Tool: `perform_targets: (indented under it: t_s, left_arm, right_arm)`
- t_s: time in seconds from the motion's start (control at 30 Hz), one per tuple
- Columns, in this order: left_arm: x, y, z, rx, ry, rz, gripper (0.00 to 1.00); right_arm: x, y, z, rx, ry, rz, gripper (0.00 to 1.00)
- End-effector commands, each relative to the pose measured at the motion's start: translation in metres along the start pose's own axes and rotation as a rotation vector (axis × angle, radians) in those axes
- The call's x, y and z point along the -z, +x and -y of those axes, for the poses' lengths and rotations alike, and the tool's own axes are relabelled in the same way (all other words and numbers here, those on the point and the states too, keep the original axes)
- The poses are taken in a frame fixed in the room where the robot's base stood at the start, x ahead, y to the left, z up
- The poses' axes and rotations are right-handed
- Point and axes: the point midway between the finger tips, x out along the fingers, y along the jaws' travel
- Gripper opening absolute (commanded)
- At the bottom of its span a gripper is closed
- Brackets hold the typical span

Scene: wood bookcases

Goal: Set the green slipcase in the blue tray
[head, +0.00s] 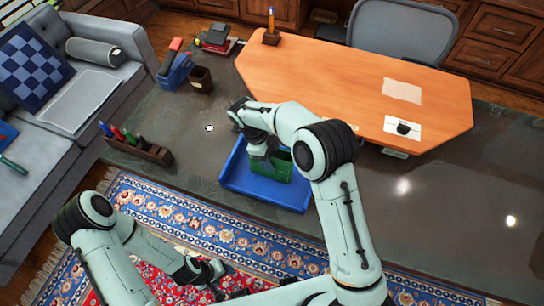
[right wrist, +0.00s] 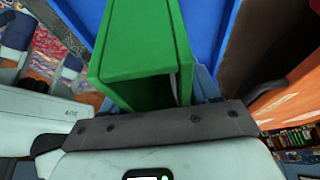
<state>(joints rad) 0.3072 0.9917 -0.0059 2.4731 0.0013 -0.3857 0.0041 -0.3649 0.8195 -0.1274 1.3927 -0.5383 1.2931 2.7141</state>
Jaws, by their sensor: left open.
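The green slipcase (head: 282,167) is within the outline of the blue tray (head: 262,194) in the head view, partly hidden by my right arm. Whether its base touches the tray floor is hidden. In the right wrist view the slipcase (right wrist: 140,45) fills the middle, right in front of the gripper body, with blue tray surface (right wrist: 208,30) beside it. My right gripper (head: 262,152) is at the slipcase, over the tray; its fingertips are hidden, so I cannot tell whether it grips. My left gripper (head: 204,272) is open and empty, low over the patterned rug.
The tray sits on a dark table (head: 190,135) beside an orange wooden desktop (head: 340,85). A brown pen holder (head: 138,148), a blue file holder (head: 176,70) and a small brown cup (head: 201,79) stand to the left. The table's right part is clear.

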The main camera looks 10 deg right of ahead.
Motion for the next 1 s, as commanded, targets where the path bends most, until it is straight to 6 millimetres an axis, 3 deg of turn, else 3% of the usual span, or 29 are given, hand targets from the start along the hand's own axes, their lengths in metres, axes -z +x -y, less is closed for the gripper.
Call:
perform_targets:
  t_s: [0.33, 0.47, 0.8, 1.0]
  left_arm:
    - [0.001, -0.001, -0.001, 0.0, 0.0, -0.001, 0.6]
    - [0.003, -0.004, -0.003, -0.001, 0.001, -0.004, 0.6]
    - [0.012, -0.016, -0.01, -0.005, 0.005, -0.015, 0.6]
    - [0.018, -0.024, -0.015, -0.008, 0.008, -0.023, 0.6]
  right_arm:
    - [0.001, -0.001, 0.0, -0.001, 0.0, -0.001, 0.78]
    - [0.002, -0.011, 0.001, 0.002, 0.0, 0.001, 0.78]
    - [0.001, -0.083, 0.001, 0.005, 0.0, 0.003, 0.78]
    - [0.001, -0.114, 0.001, 0.003, 0.001, 0.001, 0.78]
